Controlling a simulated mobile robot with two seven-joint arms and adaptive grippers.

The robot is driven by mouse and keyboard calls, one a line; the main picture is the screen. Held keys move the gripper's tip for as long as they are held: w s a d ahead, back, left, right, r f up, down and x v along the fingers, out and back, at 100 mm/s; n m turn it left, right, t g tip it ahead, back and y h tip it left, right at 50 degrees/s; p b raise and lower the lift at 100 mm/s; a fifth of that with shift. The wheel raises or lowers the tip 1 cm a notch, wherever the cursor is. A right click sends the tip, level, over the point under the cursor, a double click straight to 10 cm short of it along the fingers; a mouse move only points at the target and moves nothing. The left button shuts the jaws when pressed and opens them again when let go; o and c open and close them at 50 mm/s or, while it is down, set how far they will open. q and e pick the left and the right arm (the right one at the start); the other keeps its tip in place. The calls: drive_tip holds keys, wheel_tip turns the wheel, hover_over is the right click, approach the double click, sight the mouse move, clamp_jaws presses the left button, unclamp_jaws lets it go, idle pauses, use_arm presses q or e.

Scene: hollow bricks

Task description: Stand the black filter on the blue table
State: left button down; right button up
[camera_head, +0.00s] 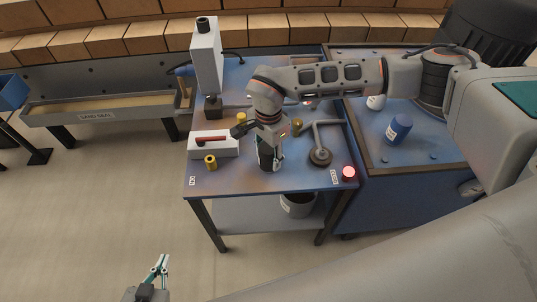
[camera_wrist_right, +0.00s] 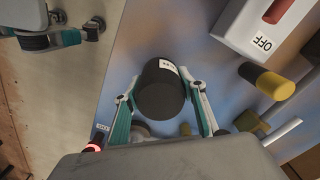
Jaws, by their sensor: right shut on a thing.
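The black filter (camera_head: 268,163) is a dark cylinder at the front middle of the blue table (camera_head: 225,181). My right gripper (camera_head: 269,152) reaches down from above and is shut on it. In the right wrist view the filter (camera_wrist_right: 160,92) sits between both fingers, with a small white label near its end. It looks roughly upright; whether its base touches the tabletop I cannot tell. My left gripper (camera_head: 159,266) is low in front of the table, over the floor, away from the filter; its finger gap is unclear.
A white switch box (camera_head: 213,147) with a red handle and a yellow-black cylinder (camera_head: 210,162) stand left of the filter. A grey pipe with a round dark foot (camera_head: 320,157) and a lit red button (camera_head: 348,173) are right. A bucket (camera_head: 298,204) sits below.

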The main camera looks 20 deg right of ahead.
drive_tip(key=shift+f, duration=0.1)
drive_tip(key=o, duration=1.2)
drive_tip(key=shift+f, duration=0.1)
drive_tip(key=shift+c, duration=0.2)
wheel_tip(320, 180, up, 11)
drive_tip(key=shift+r+p, duration=0.1)
drive_tip(key=shift+p, duration=0.5)
drive_tip(key=shift+r, duration=0.6)
